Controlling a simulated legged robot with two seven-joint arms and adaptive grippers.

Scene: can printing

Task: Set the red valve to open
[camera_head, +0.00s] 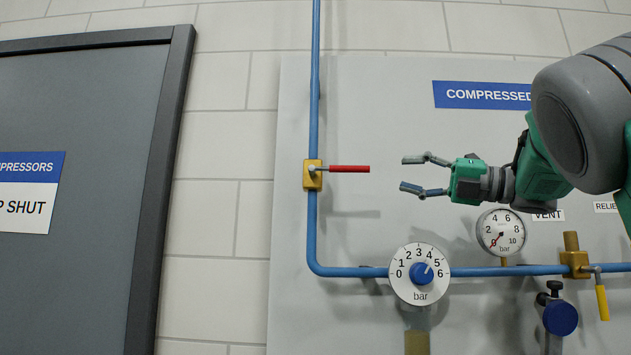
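The red valve has a yellow body (312,175) on the vertical blue pipe, left of centre in the head view. Its red handle (349,169) points right, horizontal, across the pipe. My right gripper (403,174) comes in from the right with its two fingers apart, one above the other. It is empty, and its fingertips are a short way right of the handle's tip, apart from it in the picture. My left gripper is not in view.
A blue pipe (350,272) runs along the bottom of the grey panel. On or near it are a white dial with a blue knob (421,273), a gauge (501,233), a yellow-handled valve (602,302) and a blue round knob (560,317). A grey door (80,120) is at left.

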